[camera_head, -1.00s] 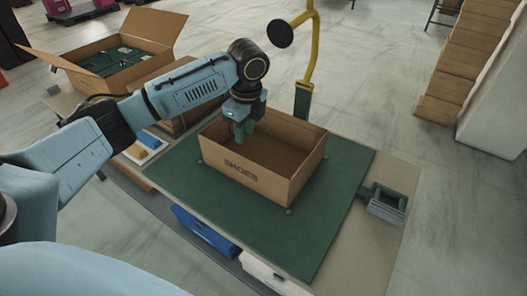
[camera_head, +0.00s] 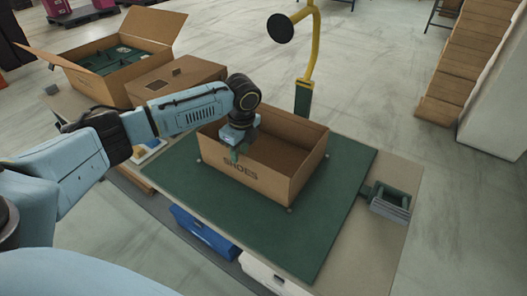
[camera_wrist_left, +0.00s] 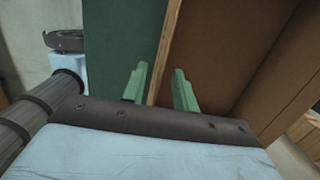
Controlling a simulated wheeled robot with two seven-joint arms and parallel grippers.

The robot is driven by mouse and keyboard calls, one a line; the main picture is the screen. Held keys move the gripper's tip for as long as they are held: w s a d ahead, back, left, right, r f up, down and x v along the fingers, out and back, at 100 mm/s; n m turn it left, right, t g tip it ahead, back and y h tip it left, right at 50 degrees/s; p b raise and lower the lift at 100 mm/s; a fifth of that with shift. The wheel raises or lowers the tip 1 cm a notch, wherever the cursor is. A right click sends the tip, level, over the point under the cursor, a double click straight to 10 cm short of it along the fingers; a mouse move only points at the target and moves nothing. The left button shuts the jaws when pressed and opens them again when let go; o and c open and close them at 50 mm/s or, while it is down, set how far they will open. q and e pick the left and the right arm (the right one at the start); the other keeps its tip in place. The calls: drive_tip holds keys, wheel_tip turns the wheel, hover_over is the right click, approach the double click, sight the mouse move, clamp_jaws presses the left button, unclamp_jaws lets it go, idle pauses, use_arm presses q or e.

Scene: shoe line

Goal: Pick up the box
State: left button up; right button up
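The box is an open brown cardboard box (camera_head: 255,181) marked SHOES, upright on a green mat (camera_head: 331,196), and it looks empty. My left gripper (camera_head: 235,153) is at the box's left end, by the front wall. In the left wrist view, the two green fingers of my left gripper (camera_wrist_left: 158,84) stand apart, with a box wall (camera_wrist_left: 166,50) between them. A gap shows between the left finger and the wall; whether the right finger touches it I cannot tell. My right gripper is not in view.
A closed brown box (camera_head: 176,78) and an open carton (camera_head: 121,54) with green contents stand behind my left arm. A yellow post (camera_head: 315,45) rises behind the box. A grey-green device (camera_head: 389,203) is at the table's right edge. The mat's front part is clear.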

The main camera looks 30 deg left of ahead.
use_arm(q)
drive_tip(key=shift+a+f, duration=0.15)
drive_tip(key=shift+f, duration=0.7)
drive_tip(key=shift+c, duration=0.3)
clamp_jaws()
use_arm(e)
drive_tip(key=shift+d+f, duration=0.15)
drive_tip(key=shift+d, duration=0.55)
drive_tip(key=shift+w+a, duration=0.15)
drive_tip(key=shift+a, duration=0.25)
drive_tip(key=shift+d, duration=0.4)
